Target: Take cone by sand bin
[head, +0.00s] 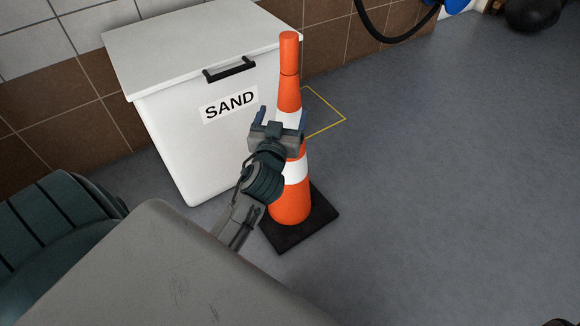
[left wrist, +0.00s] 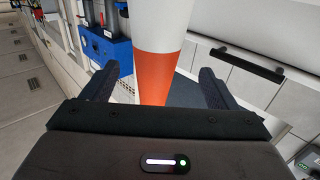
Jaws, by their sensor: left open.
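An orange traffic cone (head: 291,205) with white bands and a black square base (head: 307,230) stands upright on the floor, just right of the white sand bin (head: 180,130) labelled SAND. My left gripper (head: 280,113) is in front of the cone's upper part in the head view and covers some of it. In the left wrist view the cone (left wrist: 158,65) rises beyond and between the two open fingers of the left gripper (left wrist: 155,85). I cannot tell whether either finger touches it. My right gripper is not in view.
A yellow outline (head: 325,112) is marked on the floor behind the cone, by the tiled wall. A black hose (head: 390,38) hangs at the top right, with a dark round object (head: 533,13) beyond. The grey floor to the right is clear.

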